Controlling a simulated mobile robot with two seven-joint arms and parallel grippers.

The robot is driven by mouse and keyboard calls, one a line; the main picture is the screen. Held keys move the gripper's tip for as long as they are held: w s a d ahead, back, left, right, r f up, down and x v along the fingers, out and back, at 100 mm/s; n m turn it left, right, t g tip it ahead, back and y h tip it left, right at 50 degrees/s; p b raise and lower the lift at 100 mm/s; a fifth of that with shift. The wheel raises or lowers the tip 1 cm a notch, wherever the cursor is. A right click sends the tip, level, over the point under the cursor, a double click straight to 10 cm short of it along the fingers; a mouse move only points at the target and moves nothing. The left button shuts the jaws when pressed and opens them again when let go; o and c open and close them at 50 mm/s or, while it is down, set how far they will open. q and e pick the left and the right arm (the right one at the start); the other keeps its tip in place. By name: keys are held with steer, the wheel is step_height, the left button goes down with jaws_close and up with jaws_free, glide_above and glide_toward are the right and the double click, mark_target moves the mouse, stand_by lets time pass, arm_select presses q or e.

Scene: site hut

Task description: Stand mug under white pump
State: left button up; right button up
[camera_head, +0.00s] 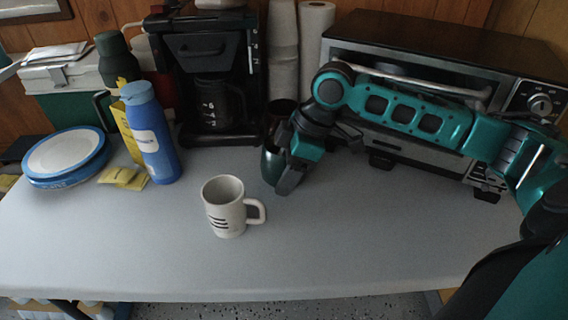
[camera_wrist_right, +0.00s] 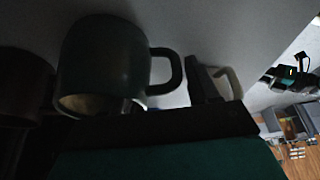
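A white mug (camera_head: 222,207) with dark stripes stands upright on the grey table, its handle to the right. A dark green mug (camera_head: 270,160) stands further back, partly hidden by my right gripper (camera_head: 290,178). The dark mug (camera_wrist_right: 100,60) fills the left of the right wrist view, handle toward one dark finger (camera_wrist_right: 203,86). Part of the white mug's handle (camera_wrist_right: 236,82) shows behind that finger. The other finger is not clear, so I cannot tell how far the gripper is open. I cannot make out a white pump. My left gripper is not in view.
A black coffee machine (camera_head: 205,75) and an oven (camera_head: 420,60) stand at the back. A blue bottle (camera_head: 155,140), a yellow sponge (camera_head: 124,179) and blue-rimmed plates (camera_head: 66,157) are at the left.

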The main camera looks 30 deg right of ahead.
jaws_close()
stand_by(0.3)
